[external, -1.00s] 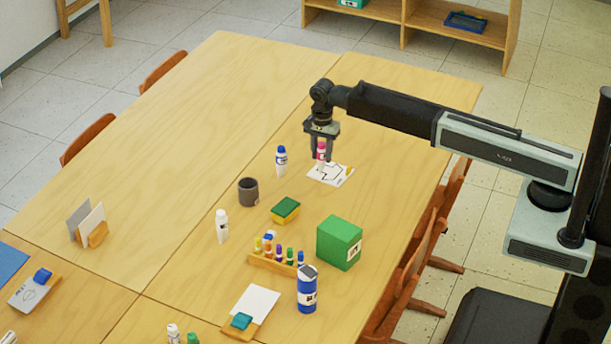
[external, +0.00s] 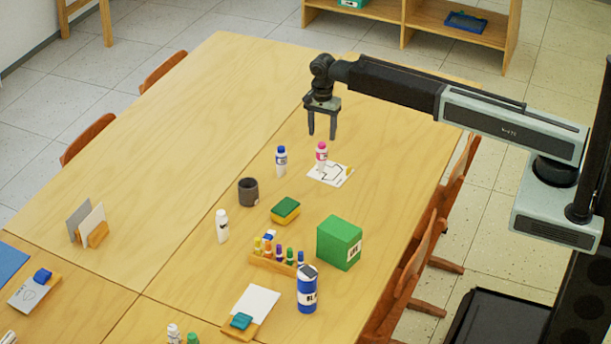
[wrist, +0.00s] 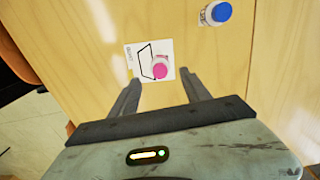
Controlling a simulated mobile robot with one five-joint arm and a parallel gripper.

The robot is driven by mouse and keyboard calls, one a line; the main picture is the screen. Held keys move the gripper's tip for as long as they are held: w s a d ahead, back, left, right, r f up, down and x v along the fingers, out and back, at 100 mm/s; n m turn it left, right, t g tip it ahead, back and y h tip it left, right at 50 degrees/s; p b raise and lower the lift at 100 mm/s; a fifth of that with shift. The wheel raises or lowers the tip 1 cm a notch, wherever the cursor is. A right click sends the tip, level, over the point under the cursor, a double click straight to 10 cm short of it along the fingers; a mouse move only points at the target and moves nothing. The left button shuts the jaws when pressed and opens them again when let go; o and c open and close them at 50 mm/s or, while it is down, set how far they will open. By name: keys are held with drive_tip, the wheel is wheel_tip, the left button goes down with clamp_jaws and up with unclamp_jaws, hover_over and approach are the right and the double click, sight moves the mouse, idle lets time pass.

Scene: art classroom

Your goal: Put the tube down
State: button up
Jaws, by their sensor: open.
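The tube with a pink cap (external: 321,156) stands upright on a white card with a black outline (external: 331,174) on the table. In the wrist view the pink cap (wrist: 160,71) shows from above, over the card (wrist: 143,53). My gripper (external: 322,137) is open and empty, above the table and behind the tube, apart from it. In the wrist view my gripper's two fingers (wrist: 163,82) are spread, with nothing between them. A white tube with a blue cap (external: 281,161) stands to the left of the card; its cap also shows in the wrist view (wrist: 219,12).
A dark grey cup (external: 248,192), a green and yellow sponge (external: 285,210), a white bottle (external: 222,227), a green box (external: 339,242), a rack of small tubes (external: 275,262) and a blue bottle (external: 307,290) stand nearer the camera. The table's far part is clear.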

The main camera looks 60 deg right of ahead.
wheel_tip(320, 180, up, 3)
drive_tip(key=shift+r+p, duration=0.2)
drive_tip(key=shift+p, duration=0.7)
drive_tip(key=s+a+n, duration=0.3)
drive_tip(key=s+n, duration=0.6)
drive_tip(key=s, duration=0.4)
drive_tip(key=s+a+n, duration=0.3)
drive_tip(key=s+n, duration=0.6)
drive_tip(key=s, duration=0.3)
drive_tip(key=shift+s, duration=0.35)
drive_tip(key=shift+o, duration=0.5)
drive_tip(key=shift+f, duration=0.1)
